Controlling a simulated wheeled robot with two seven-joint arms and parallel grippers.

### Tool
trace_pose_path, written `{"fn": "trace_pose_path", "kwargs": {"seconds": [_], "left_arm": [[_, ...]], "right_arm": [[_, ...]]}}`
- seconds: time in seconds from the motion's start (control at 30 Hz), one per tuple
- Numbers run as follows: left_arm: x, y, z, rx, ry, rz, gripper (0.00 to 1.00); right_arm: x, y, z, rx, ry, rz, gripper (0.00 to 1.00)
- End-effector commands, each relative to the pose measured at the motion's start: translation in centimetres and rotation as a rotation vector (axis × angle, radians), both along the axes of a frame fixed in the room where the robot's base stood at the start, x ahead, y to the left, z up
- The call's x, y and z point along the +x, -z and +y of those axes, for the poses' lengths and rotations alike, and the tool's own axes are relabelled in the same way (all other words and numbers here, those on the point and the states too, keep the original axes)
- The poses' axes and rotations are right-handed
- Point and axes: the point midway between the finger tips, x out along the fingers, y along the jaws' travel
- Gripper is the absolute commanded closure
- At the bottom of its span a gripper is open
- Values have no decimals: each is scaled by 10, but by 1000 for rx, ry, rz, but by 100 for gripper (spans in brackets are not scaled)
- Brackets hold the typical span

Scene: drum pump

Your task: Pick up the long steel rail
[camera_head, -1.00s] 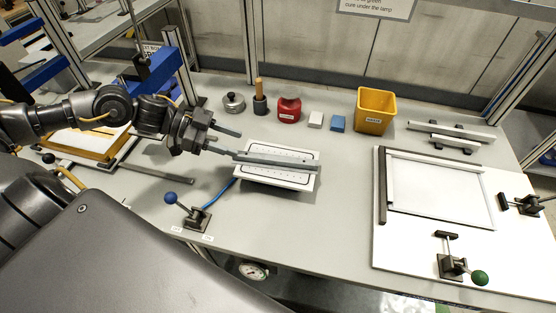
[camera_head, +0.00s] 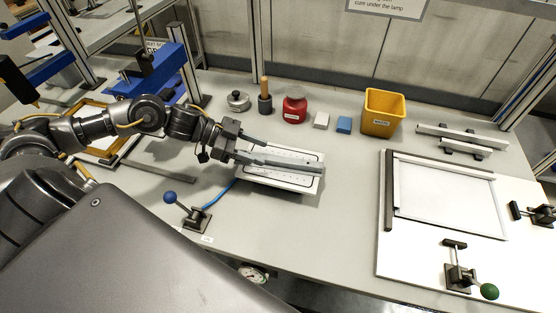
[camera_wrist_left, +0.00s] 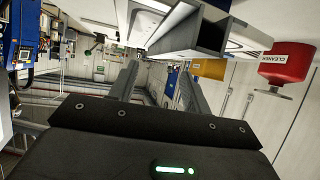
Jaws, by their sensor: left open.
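A long grey steel rail (camera_head: 290,167) lies across the white plate with rows of dark marks (camera_head: 285,182) at the middle of the bench. My left gripper (camera_head: 258,148) is open and empty at the left end of this rail, its fingers pointing right along it. In the left wrist view, the rail's hollow channel end (camera_wrist_left: 200,38) shows close up, just past the fingertips (camera_wrist_left: 160,72) and nearer the right finger. I cannot tell if the fingers touch it. My right gripper is not in view.
Behind stand a steel pot (camera_head: 237,101), a black holder with a wooden handle (camera_head: 265,102), a red cleaner bottle (camera_head: 294,110), white and blue blocks and a yellow bin (camera_head: 382,110). A blue-knobbed lever (camera_head: 188,209) stands in front. A framed white board (camera_head: 445,195) is right.

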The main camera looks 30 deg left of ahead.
Motion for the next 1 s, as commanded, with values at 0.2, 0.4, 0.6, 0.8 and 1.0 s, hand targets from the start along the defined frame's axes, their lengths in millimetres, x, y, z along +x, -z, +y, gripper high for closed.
{"fn": "trace_pose_path", "kwargs": {"seconds": [0.2,0.4,0.6,0.8,1.0], "left_arm": [[7,5,-13,-5,0,-1,52],[18,20,-35,-3,0,-3,52],[21,26,-41,2,1,-1,52],[21,26,-41,0,0,-1,60],[21,26,-40,0,0,-1,86]], "right_arm": [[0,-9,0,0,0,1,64],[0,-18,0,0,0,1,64],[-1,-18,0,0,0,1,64],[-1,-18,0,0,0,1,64],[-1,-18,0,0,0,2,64]]}}
